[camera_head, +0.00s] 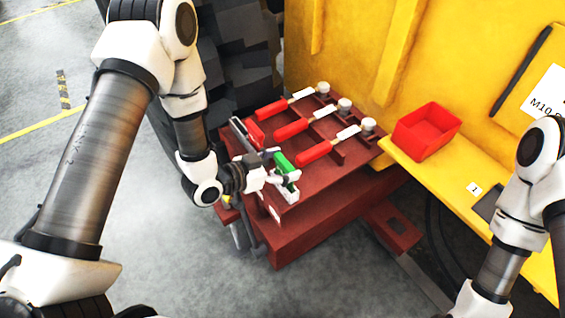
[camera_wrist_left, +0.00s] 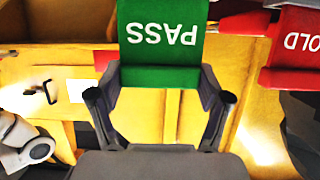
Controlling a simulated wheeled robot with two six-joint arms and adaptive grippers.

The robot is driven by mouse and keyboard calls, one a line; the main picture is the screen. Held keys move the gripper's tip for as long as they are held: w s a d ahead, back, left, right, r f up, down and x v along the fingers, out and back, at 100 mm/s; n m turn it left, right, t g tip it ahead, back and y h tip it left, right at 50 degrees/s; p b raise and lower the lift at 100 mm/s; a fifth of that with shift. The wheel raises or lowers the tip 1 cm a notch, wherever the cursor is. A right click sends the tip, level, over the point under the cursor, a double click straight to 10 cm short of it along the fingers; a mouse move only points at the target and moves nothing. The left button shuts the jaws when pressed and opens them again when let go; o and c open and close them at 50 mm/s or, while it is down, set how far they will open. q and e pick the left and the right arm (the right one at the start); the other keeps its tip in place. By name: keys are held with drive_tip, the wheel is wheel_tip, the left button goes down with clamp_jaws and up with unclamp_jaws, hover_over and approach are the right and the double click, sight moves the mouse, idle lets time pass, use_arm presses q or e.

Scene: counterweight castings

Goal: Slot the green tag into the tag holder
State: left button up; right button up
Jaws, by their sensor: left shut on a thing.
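The green tag (camera_head: 284,162) is held by my left gripper (camera_head: 279,179) at the near left edge of the dark red casting. In the left wrist view, the green tag (camera_wrist_left: 160,40) stands between the two fingers of my left gripper (camera_wrist_left: 160,78), with PASS upside down on it. A grey metal piece (camera_head: 239,133), perhaps the tag holder, stands at the casting's left edge. The gripper hides part of this edge, and I cannot tell whether the tag touches a holder. My right gripper is out of view.
A red tag (camera_head: 255,132) stands beside the grey piece; it also shows in the left wrist view (camera_wrist_left: 293,45). A red bin (camera_head: 426,130) sits on the yellow ledge (camera_head: 455,180). Grey floor is clear at left.

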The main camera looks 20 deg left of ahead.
use_arm(q)
drive_tip(key=shift+f, duration=0.1)
drive_tip(key=o, duration=1.1)
drive_tip(key=v, duration=1.1)
wheel_tip(320, 180, up, 7)
drive_tip(key=p, duration=0.6)
drive_tip(key=shift+s+a+p, duration=0.2)
drive_tip(key=shift+s+p, duration=0.2)
drive_tip(key=shift+s, duration=0.05)
